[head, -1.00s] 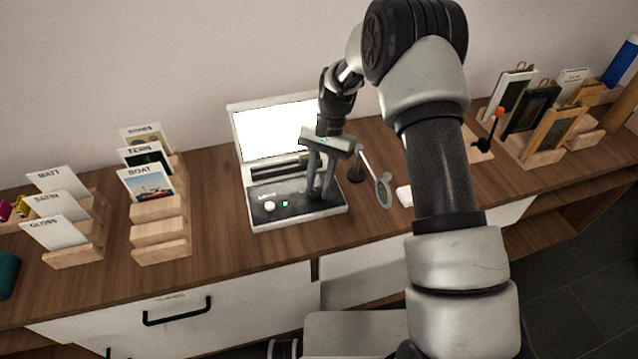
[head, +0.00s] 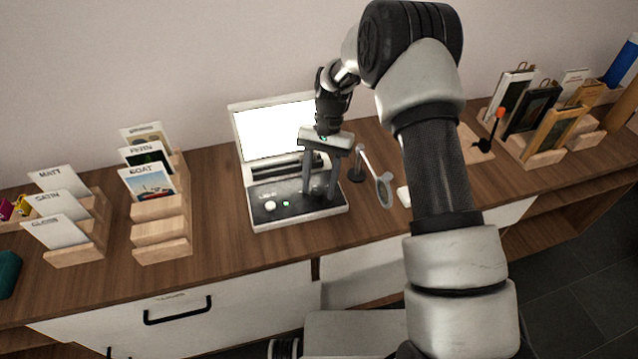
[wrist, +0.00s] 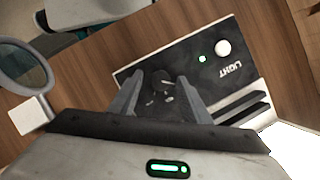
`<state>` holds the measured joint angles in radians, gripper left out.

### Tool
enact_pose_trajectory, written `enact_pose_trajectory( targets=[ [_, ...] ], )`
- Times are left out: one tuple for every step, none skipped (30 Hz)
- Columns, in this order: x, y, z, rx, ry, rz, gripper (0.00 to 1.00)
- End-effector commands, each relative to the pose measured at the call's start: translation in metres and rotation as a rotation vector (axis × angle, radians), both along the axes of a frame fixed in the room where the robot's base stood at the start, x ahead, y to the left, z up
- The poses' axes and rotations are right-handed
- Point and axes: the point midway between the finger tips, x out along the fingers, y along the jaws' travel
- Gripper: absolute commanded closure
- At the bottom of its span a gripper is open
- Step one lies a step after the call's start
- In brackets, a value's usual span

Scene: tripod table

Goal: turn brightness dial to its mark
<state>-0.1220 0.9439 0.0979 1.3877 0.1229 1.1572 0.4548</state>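The brightness dial (wrist: 161,84) is a small dark knob with a pale line on the black control panel (wrist: 222,82) of a white light box. In the wrist view it lies between the fingers of my gripper (wrist: 158,80), which are spread apart on both sides of it. The mark is too small to make out clearly. In the head view my gripper (head: 319,194) points down over the right part of the panel (head: 293,208) and hides the dial. A green lamp (head: 286,203) is lit beside a white round knob (head: 270,206), near the word LIGHT.
The light box's bright screen (head: 270,130) stands behind the panel. A magnifier (head: 384,189) on a stand is close to the right of my gripper. Wooden card racks (head: 160,230) stand left. Framed pictures (head: 553,135) stand right.

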Motion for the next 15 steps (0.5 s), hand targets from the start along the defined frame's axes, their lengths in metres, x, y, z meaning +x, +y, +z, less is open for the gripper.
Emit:
enact_pose_trajectory(
  targets=[
    [0.0, 0.0, 0.0, 0.0, 0.0, 0.0, 0.57],
    [0.0, 0.0, 0.0, 0.0, 0.0, 0.0, 0.57],
    [0.0, 0.0, 0.0, 0.0, 0.001, 0.0, 0.57],
    [0.0, 0.0, 0.0, 0.0, 0.001, 0.0, 0.57],
    [0.0, 0.0, 0.0, 0.0, 0.001, 0.0, 0.57],
    [0.0, 0.0, 0.001, 0.001, 0.0, 0.0, 0.57],
    [0.001, 0.0, 0.002, 0.001, 0.0, 0.0, 0.57],
    [0.001, 0.0, 0.003, 0.001, 0.0, 0.0, 0.57],
    [0.002, 0.0, 0.006, 0.001, 0.0, 0.0, 0.57],
    [0.004, -0.001, 0.009, 0.001, 0.0, 0.0, 0.57],
    [0.005, -0.001, 0.013, 0.001, -0.002, -0.001, 0.57],
    [0.008, -0.002, 0.019, 0.001, -0.003, -0.001, 0.57],
    [0.01, -0.003, 0.025, 0.001, -0.003, -0.001, 0.57],
    [0.013, -0.004, 0.031, 0.001, -0.005, -0.001, 0.57],
    [0.016, -0.005, 0.039, 0.002, -0.004, -0.001, 0.57]
  ],
)
